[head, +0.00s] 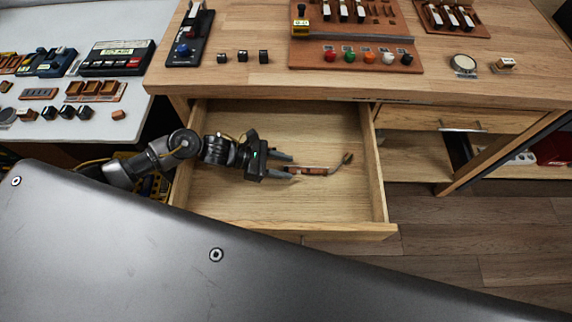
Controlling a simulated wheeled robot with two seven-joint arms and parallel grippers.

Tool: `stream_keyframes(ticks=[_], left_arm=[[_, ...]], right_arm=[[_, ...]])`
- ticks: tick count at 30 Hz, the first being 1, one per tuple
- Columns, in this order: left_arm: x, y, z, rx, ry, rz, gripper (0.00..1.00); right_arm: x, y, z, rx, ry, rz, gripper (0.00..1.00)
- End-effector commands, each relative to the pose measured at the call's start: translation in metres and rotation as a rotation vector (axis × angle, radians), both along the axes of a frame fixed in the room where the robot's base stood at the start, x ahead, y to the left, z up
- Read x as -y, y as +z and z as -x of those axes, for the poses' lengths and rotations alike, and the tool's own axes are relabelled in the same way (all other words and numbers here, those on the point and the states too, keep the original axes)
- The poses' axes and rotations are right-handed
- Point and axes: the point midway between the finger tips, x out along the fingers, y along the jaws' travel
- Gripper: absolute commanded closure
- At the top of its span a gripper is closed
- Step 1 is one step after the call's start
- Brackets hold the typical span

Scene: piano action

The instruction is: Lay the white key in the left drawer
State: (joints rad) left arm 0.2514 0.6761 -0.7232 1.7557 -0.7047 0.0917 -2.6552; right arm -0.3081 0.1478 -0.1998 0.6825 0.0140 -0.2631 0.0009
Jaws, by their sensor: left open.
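The left drawer (240,205) is pulled open below the wooden bench top. My left gripper (289,167) is inside it, pointing right, with its jaws open. A slim reddish-brown piece (312,171) with a thin curved end lies in the drawer. Its left end is at my left fingertips; I cannot tell if they touch. I cannot make out a white top on this piece, so I cannot tell if it is the white key. Several upright white-faced pieces (344,11) stand in a brown board at the back. My right gripper is not in view.
The bench top (230,85) above holds a brown board with coloured knobs (350,57), small black blocks (242,56) and a round pale disc (463,64). A second drawer (430,118) at right is closed.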

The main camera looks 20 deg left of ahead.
Motion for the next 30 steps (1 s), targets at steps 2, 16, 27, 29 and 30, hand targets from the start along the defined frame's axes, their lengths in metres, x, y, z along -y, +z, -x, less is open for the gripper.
stream_keyframes(ticks=[2, 16, 27, 29, 30], left_arm=[[-0.019, 0.004, 0.005, 0.002, 0.000, -0.006, 0.59], [-0.092, 0.037, 0.023, -0.001, 0.001, -0.003, 0.59], [-0.098, 0.041, 0.024, 0.000, 0.000, -0.001, 0.59], [-0.098, 0.041, 0.024, 0.000, 0.000, -0.001, 0.59], [-0.098, 0.041, 0.024, 0.000, 0.000, -0.001, 0.59]], right_arm=[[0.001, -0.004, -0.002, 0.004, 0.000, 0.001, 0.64], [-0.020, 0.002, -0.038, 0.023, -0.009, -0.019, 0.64], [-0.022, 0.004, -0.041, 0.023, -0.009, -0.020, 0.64], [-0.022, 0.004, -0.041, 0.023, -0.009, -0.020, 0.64], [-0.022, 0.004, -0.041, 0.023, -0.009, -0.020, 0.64]])
